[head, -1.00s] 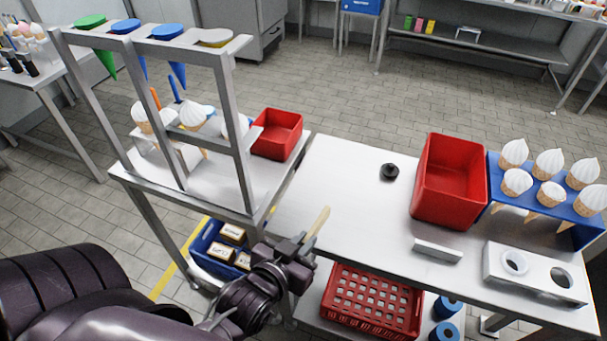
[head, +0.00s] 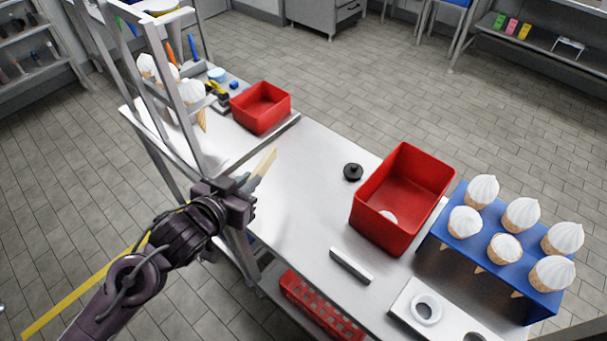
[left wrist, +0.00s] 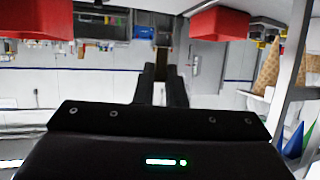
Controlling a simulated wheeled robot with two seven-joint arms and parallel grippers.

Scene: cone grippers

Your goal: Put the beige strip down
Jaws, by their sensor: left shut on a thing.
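The beige strip (head: 265,164) is a thin, light wooden-looking piece. My left gripper (head: 245,188) is shut on its lower end, and the strip points up and to the right. In the head view it overlaps the left part of the steel table (head: 290,215); it looks held above the top, but its exact height is hard to tell. In the left wrist view, the two dark fingers of the left gripper (left wrist: 161,72) are close together; the strip is hard to make out there. My right gripper is not in view.
A black knob-like piece (head: 353,172), a large red bin (head: 388,228) and a grey bar (head: 351,265) are on the table. A blue stand (head: 452,245) holds several ice-cream cones. A small red bin (head: 261,106) and a metal frame (head: 160,90) stand left. The table's middle is clear.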

